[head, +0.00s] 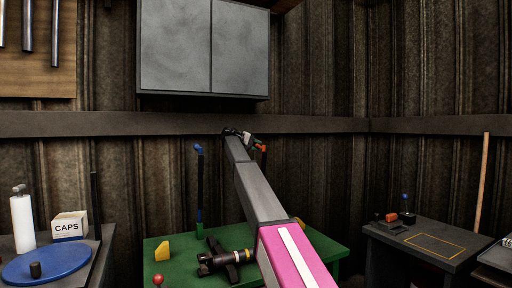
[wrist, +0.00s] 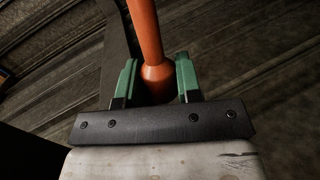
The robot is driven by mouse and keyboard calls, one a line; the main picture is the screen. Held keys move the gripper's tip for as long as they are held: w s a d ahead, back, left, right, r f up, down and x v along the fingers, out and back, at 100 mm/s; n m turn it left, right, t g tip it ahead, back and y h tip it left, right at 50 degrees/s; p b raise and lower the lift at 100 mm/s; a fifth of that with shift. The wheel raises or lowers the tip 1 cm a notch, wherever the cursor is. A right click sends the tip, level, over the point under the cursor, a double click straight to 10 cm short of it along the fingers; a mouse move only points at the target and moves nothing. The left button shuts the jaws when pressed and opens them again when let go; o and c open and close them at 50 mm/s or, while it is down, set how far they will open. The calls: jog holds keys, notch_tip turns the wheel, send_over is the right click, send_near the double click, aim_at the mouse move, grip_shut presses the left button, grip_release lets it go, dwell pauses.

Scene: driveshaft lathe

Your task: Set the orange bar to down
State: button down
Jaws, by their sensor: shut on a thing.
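The orange bar (wrist: 145,35) runs down from the top of the wrist view and ends in a thicker rounded knob between my fingers. My gripper (wrist: 158,80) has its two green fingers on either side of that knob and is shut on it. In the head view a small orange piece of the bar (head: 263,148) shows beside my gripper (head: 257,142), near the back wall above the green table. Most of the bar is hidden there, so I cannot tell its full angle.
A grey cabinet (head: 175,45) hangs above. A grey side table (head: 450,237) stands right, and a blue disc (head: 60,262) lies left.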

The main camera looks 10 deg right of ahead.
jog(key=s+d+f+m+t, duration=0.2)
jog(key=s+d+f+m, duration=0.15)
jog(key=s, duration=0.85)
jog(key=s+d+f+m+t, duration=0.15)
jog(key=s+d+f, duration=0.25)
jog(key=s, duration=0.8)
jog(key=s+d+f+m+t, duration=0.1)
jog(key=s+d+f+m, duration=0.1)
jog(key=s+f, duration=0.4)
jog(key=s+d+f+m+t, duration=0.1)
jog(key=s+f, duration=0.5)
jog(key=f, duration=0.8)
jog(key=shift+s+d+f+m+y, duration=0.2)
jog(key=shift+d+f+m+y, duration=0.15)
jog(key=shift+d+m, duration=0.55)
jog(key=shift+a, duration=0.25)
